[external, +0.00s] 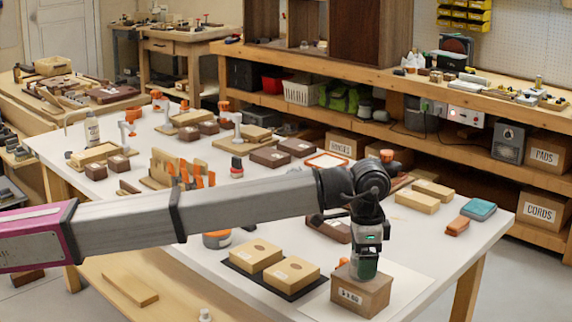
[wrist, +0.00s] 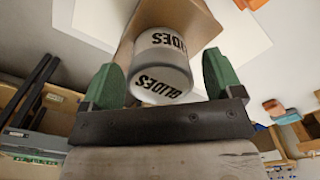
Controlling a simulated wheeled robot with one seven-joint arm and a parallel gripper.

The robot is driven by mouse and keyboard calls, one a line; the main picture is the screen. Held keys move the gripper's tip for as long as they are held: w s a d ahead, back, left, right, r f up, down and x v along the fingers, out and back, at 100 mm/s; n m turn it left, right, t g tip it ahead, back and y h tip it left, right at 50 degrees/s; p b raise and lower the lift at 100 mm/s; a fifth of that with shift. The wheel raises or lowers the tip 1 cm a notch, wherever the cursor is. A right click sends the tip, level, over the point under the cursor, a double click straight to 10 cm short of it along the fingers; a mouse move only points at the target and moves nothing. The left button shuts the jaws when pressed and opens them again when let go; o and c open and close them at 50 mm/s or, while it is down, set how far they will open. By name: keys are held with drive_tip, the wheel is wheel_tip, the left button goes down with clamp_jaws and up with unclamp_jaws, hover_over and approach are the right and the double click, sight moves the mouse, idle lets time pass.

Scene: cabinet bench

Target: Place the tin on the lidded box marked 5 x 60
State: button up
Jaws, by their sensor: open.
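The tin (wrist: 163,67) is a pale cylinder with a black "GLIDES" label in the wrist view. It stands between the two green fingers of my gripper (wrist: 163,82), which is open. The tin appears to rest on a brown cardboard box (wrist: 203,25). In the external view this lidded box (external: 372,293) sits near the table's front right, with a white label that seems to read 5 x 60. My gripper (external: 365,264) points down just above its lid there. The fingers mostly hide the tin in that view.
Two tan boxes (external: 262,253) lie on a black mat (external: 258,283) left of the cardboard box. A white sheet (external: 405,284) lies beneath it. Wooden blocks (external: 417,202) and a blue-topped item (external: 478,209) lie further back. The table (external: 440,250) is clear to the box's right.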

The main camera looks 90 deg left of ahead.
wheel_tip(320, 180, up, 12)
idle(0.4)
